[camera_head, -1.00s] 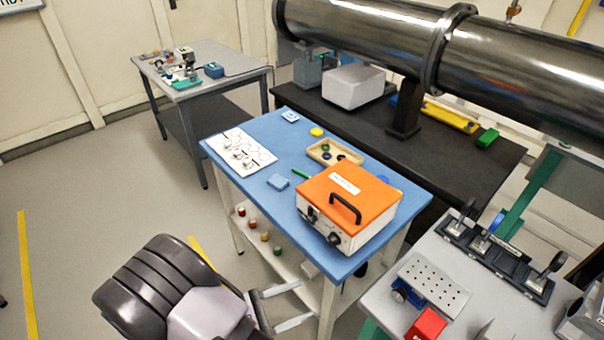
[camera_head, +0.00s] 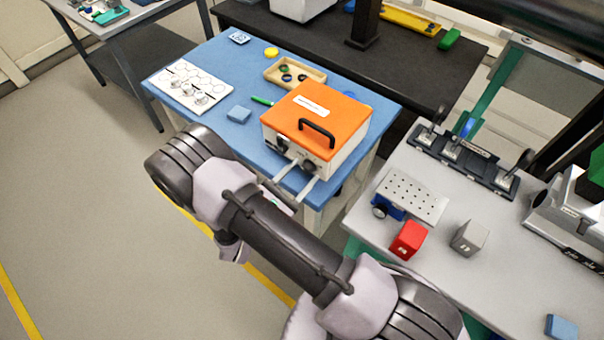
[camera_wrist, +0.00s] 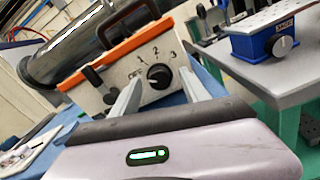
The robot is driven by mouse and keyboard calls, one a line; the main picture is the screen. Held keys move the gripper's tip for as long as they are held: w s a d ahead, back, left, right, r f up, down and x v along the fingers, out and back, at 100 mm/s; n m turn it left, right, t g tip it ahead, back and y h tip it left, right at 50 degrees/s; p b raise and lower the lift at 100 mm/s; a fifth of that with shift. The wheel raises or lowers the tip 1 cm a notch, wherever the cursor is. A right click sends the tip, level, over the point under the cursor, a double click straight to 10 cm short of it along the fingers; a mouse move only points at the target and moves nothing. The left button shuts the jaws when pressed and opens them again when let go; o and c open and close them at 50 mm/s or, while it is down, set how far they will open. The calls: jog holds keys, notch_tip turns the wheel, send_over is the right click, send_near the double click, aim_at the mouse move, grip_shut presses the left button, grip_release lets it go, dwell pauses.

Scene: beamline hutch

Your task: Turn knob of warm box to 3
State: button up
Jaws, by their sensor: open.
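The warm box (camera_head: 347,143) has an orange lid with a black handle and stands on the blue table. In the wrist view its pale front panel (camera_wrist: 136,70) carries a black knob (camera_wrist: 159,76) with marks OFF, 1, 2 and 3 around it. The knob's pointer seems to be near OFF or 1, but I cannot tell exactly. My gripper (camera_head: 297,183) is open, its two pale fingers reaching toward the box front. In the wrist view the fingers of my gripper (camera_wrist: 157,95) lie left and right of the knob; I cannot tell whether they touch it.
The blue table (camera_head: 213,65) also holds a wooden tray (camera_head: 272,78), a white hexagon sheet (camera_head: 160,82) and a light-blue block (camera_head: 239,114). At right, a grey table (camera_head: 437,268) carries a perforated plate, a red block (camera_head: 409,240) and a grey block (camera_head: 470,238).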

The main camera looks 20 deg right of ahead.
jog(key=shift+w+d, duration=0.15)
jog(key=shift+d, duration=0.05)
jog(key=shift+c, duration=0.2)
grip_shut()
